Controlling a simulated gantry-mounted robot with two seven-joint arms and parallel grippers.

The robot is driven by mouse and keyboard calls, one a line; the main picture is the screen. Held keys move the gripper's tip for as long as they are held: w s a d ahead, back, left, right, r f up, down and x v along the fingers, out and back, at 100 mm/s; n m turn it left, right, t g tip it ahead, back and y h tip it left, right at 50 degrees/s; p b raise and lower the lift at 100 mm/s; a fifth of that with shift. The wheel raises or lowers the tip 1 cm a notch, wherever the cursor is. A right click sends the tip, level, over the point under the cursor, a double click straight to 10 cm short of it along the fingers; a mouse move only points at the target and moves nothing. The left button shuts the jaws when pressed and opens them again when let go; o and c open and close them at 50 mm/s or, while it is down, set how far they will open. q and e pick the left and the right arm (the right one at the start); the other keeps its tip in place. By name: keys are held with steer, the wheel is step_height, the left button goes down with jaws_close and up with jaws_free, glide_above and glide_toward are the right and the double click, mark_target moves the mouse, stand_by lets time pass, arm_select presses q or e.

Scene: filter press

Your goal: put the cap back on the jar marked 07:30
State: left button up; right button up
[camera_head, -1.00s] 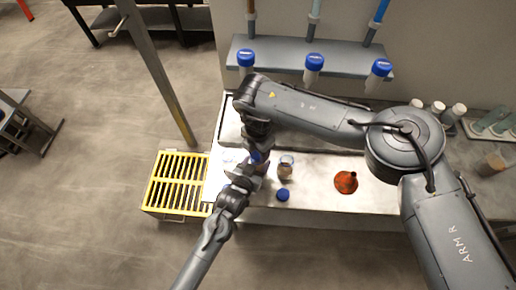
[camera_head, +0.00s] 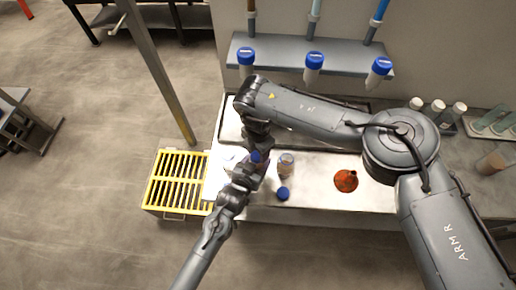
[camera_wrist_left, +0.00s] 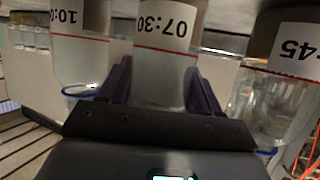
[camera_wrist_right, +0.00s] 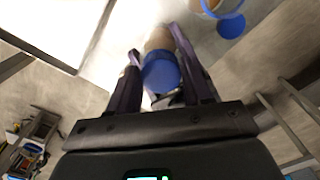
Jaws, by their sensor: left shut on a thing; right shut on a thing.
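The jar marked 07:30 (camera_wrist_left: 165,65) stands between the fingers of my left gripper (camera_wrist_left: 160,85), which is shut on it. My right gripper (camera_wrist_right: 165,75) is shut on a blue cap (camera_wrist_right: 162,74). In the right wrist view the cap is in line with a tan jar body (camera_wrist_right: 160,40), at its mouth; I cannot tell whether it is seated or just above. In the head view the blue cap (camera_head: 256,156) shows small between my right gripper (camera_head: 257,147) and my left gripper (camera_head: 248,172), and the arms hide most of the jar.
Another jar (camera_head: 286,166) stands close to the right, with a loose blue cap (camera_head: 283,194) in front. A yellow grate (camera_head: 178,180) is at left. Neighbouring jars (camera_wrist_left: 80,55) (camera_wrist_left: 275,100) flank the held one closely.

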steer(key=m, duration=0.7)
steer(key=shift+s, duration=0.15)
steer(key=m, duration=0.4)
steer(key=shift+s+m, duration=0.1)
steer(key=shift+m, duration=0.2)
steer(key=m, duration=0.4)
steer(key=shift+m, duration=0.4)
steer(key=o, duration=0.9)
steer(key=shift+o, duration=0.4)
steer(key=shift+a, duration=0.1)
steer(key=shift+s+a, duration=0.1)
steer(key=shift+s, duration=0.05)
